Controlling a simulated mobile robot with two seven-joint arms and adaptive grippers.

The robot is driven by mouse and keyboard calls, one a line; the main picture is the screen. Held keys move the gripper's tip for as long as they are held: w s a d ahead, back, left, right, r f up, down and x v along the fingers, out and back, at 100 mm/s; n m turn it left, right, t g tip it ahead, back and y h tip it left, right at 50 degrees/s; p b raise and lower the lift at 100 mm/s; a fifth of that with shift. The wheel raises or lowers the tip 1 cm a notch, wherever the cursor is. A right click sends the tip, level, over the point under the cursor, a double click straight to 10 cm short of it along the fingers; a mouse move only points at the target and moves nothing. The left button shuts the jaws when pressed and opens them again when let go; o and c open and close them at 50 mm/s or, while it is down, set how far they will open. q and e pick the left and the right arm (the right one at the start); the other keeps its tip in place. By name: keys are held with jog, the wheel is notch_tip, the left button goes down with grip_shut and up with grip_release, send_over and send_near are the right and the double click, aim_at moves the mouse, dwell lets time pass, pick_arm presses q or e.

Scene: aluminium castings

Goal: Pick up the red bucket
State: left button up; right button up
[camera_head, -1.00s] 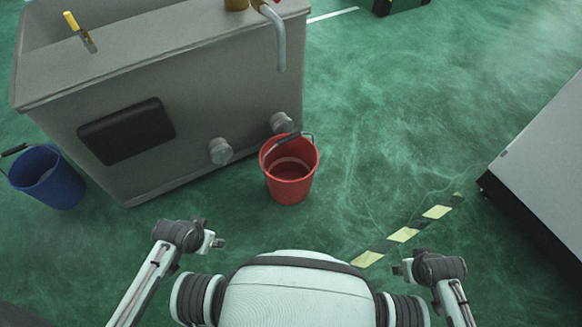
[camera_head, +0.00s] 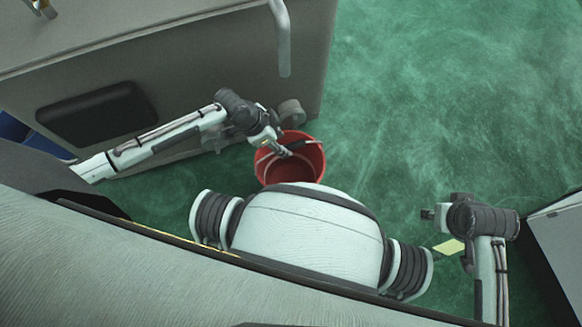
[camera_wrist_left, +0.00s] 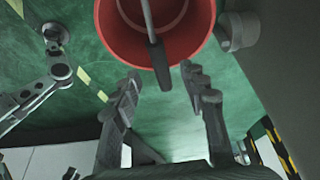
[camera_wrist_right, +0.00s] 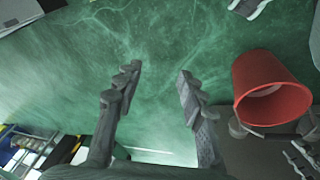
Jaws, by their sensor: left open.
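The red bucket (camera_head: 314,166) stands on the green floor close to the grey tank, its lower part hidden behind my own body. My left gripper (camera_head: 284,150) reaches over the bucket's rim. In the left wrist view, the left fingers (camera_wrist_left: 160,76) are spread, and the dark grip of the bucket's handle (camera_wrist_left: 158,62) lies between and just ahead of the fingertips, with nothing clamped. The bucket (camera_wrist_left: 116,38) fills the top of that view. My right gripper (camera_wrist_right: 158,72) is open and empty, away from the bucket (camera_wrist_right: 270,92), which shows at the right of its view.
The grey tank (camera_head: 200,62) with round fittings stands directly beside the bucket. A pale cabinet (camera_head: 556,235) stands at the right edge. The floor beyond the bucket is clear.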

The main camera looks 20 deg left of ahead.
aim_at(289, 146)
pick_arm(q)
jog(key=x, duration=0.2)
jog(key=b+x, duration=0.1)
jog(key=x, duration=0.2)
jog(key=shift+w+d, duration=0.2)
jog(key=shift+d, duration=0.1)
pick_arm(e)
jog(key=shift+d+v, duration=0.25)
jog(key=shift+v, duration=1)
jog(key=shift+w, duration=0.1)
pick_arm(q)
grip_shut()
